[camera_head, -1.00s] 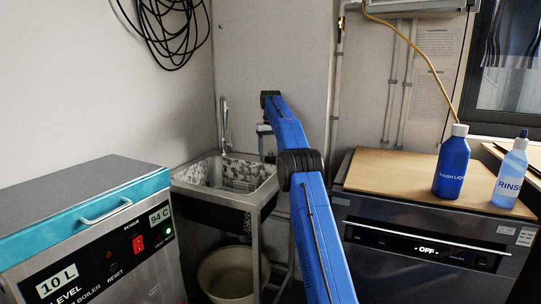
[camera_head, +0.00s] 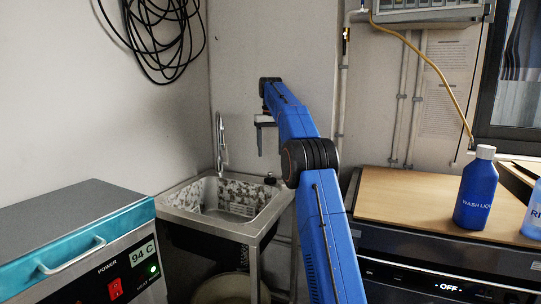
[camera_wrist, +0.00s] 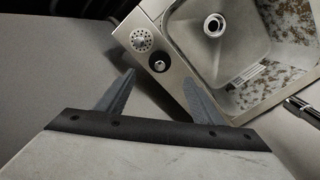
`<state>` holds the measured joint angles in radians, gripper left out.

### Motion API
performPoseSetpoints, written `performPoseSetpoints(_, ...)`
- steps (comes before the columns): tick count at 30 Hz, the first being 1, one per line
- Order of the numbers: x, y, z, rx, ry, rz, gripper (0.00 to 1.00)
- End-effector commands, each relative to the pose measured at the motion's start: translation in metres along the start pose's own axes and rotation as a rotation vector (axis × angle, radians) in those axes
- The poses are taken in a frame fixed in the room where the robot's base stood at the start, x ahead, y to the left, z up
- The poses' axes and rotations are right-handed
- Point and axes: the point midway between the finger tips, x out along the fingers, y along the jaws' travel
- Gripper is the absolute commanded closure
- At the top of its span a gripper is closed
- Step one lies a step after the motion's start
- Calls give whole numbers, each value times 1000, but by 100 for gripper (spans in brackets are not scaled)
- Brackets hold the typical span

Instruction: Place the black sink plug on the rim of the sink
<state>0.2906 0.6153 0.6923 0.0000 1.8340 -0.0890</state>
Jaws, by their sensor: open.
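The black sink plug (camera_head: 270,179) sits on the back right corner of the metal rim of the sink (camera_head: 203,187). In the wrist view the plug (camera_wrist: 159,65), round with a pale top, rests on the rim (camera_wrist: 176,78) beside a round perforated strainer (camera_wrist: 141,40). The drain (camera_wrist: 213,24) in the basin is uncovered. My gripper (camera_wrist: 158,77) is open and empty, its fingers spread either side of the plug's line in the wrist view. In the head view my gripper (camera_head: 267,148) hangs above the plug, with a clear gap between them.
The tap (camera_head: 221,145) stands at the back of the sink. A boiler (camera_head: 80,240) is at left, and a counter (camera_head: 410,208) with a wash bottle (camera_head: 476,190) is at right. A bucket (camera_head: 232,288) is under the sink. The wall is close behind.

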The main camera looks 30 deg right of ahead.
Motion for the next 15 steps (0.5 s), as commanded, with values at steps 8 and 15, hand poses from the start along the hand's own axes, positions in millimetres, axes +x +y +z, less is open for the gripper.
performPoseSetpoints(8,-6,-2,6,-1,0,0,39)
performPoseSetpoints(15,-19,-13,24,-10,18,1,39)
